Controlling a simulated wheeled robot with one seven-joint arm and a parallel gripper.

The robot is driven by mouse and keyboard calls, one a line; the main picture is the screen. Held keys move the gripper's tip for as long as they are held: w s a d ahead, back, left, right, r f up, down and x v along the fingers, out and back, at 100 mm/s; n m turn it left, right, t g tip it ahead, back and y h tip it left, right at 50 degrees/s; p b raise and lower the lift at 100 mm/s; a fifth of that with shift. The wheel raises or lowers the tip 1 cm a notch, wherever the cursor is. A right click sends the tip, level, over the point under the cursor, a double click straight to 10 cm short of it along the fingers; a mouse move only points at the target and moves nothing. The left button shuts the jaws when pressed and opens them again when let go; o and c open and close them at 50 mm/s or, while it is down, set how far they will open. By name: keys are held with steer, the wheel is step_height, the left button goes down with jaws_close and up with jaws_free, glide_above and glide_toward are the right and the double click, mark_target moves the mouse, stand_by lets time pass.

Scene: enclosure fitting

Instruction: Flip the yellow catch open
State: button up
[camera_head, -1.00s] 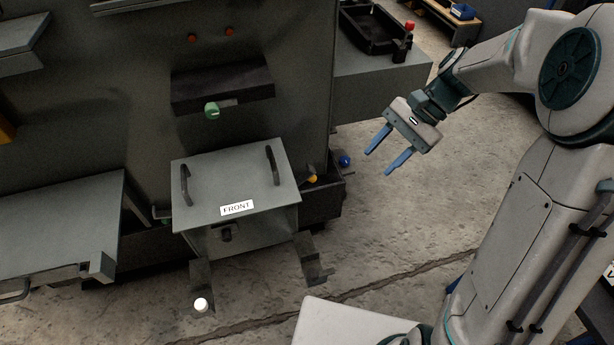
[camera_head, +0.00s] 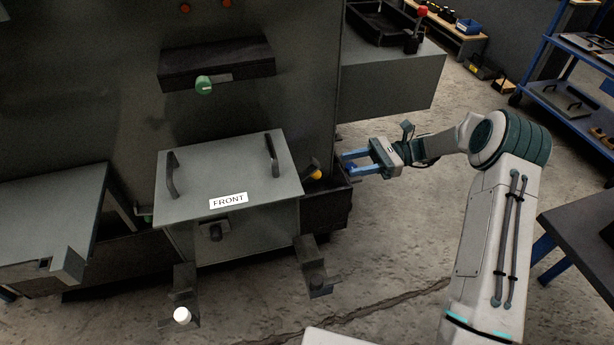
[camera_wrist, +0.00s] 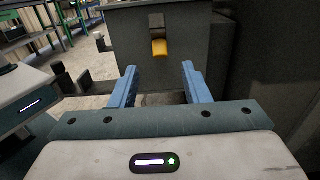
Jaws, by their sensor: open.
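The yellow catch (camera_head: 316,175) is small and sits on the right side of the grey box labelled FRONT (camera_head: 228,178). In the wrist view the catch (camera_wrist: 160,47) is on a dark upright face, with a dark piece just above it. My gripper (camera_head: 346,163) is open and empty, to the right of the catch, its blue fingers pointing left toward it. In the wrist view the catch shows ahead of the gap between the fingertips (camera_wrist: 158,72), slightly above it and apart from them.
Two dark handles stand on the box lid (camera_head: 222,150). A dark open bin (camera_head: 328,212) lies beside the box, below my gripper. A green knob (camera_head: 204,85) is on the panel behind. A grey bench (camera_head: 395,85) with a black tray stands behind the arm.

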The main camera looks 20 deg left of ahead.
mark_target(307, 172)
steer(key=b+x, duration=0.2)
steer(key=x, duration=1)
steer(key=shift+s+a+r+b, duration=0.1)
steer(key=shift+s+a+b, duration=0.15)
steer(key=shift+a+b, duration=0.1)
jaws_close()
